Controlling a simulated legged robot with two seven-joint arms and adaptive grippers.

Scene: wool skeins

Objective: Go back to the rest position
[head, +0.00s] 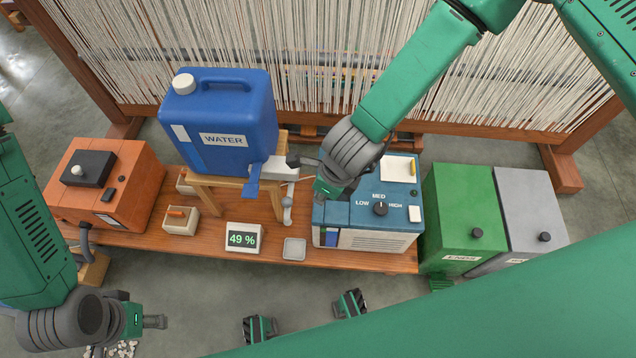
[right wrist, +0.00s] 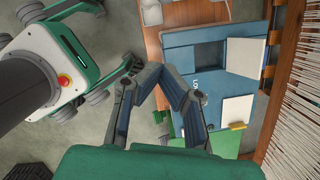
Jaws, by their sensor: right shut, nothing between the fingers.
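My left gripper (head: 155,322) is at the lower left in the head view, over the floor in front of the low wooden bench. It is seen side-on, so its finger gap cannot be made out. My right arm reaches in from the upper right. My right gripper (head: 298,161) is largely hidden by its own wrist, between the blue water can (head: 222,115) and the blue heater-like box (head: 385,190) with a LOW-MED-HIGH dial. In the right wrist view the right gripper (right wrist: 160,73) has its fingertips together with nothing between them.
A loom (head: 300,50) with pale threads stands behind the bench (head: 350,258). The bench carries an orange box (head: 130,185), a display reading 49 % (head: 243,238) and a small grey tray (head: 294,249). A green bin (head: 460,205) and a grey bin (head: 530,205) stand at the right.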

